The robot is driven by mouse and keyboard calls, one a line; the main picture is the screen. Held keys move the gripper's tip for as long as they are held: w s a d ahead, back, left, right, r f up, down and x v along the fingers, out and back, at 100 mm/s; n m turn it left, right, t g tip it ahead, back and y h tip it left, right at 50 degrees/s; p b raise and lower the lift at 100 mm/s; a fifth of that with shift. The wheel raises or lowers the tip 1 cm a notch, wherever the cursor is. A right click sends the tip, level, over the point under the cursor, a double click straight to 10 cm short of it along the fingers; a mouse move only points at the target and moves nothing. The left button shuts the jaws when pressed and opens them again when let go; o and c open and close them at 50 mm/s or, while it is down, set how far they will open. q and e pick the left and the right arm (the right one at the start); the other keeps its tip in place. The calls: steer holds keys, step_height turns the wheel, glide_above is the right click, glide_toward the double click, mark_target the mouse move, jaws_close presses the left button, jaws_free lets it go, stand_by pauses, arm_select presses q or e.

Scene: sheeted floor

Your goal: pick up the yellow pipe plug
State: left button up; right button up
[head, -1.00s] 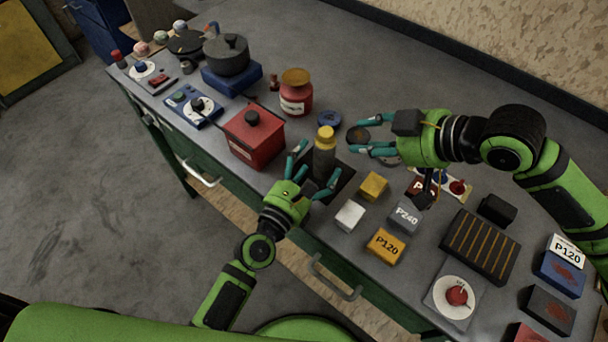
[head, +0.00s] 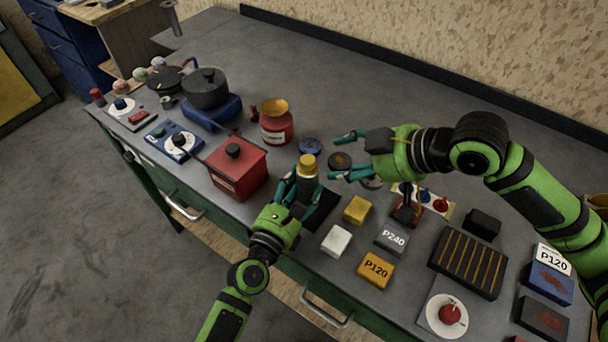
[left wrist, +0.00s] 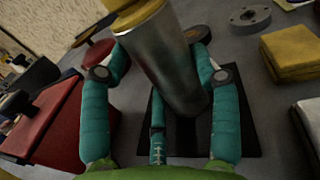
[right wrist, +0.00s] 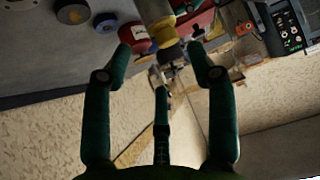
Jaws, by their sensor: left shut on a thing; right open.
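The yellow pipe plug (head: 308,163) sits in the top of an upright grey metal pipe (head: 306,184). In the left wrist view the plug (left wrist: 135,14) is cut off by the top edge, above the pipe (left wrist: 168,60). My left gripper (head: 299,186) is shut on the pipe below the plug, its teal fingers around it. My right gripper (head: 340,155) is open and empty, just right of the plug, fingers pointing at it. In the right wrist view the plug (right wrist: 163,32) shows beyond and between the open fingertips, apart from them.
A dark square plate (head: 322,206) lies under the pipe. A red box (head: 237,172) stands left, a red jar (head: 276,126) behind. The back of the bench is clear.

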mark_target(308, 159)
steer(key=w+a+r+n+g+h, duration=0.4)
steer(key=a+r+n+g+h, duration=0.2)
steer(key=r+n, duration=0.2)
steer(key=f, duration=0.6)
steer(key=shift+a+f, duration=0.15)
steer(key=shift+a, duration=0.25)
steer(key=shift+w+a+f, duration=0.1)
steer(key=shift+a+f, duration=0.05)
steer(key=shift+f, duration=2.7)
steer(key=c, duration=0.9)
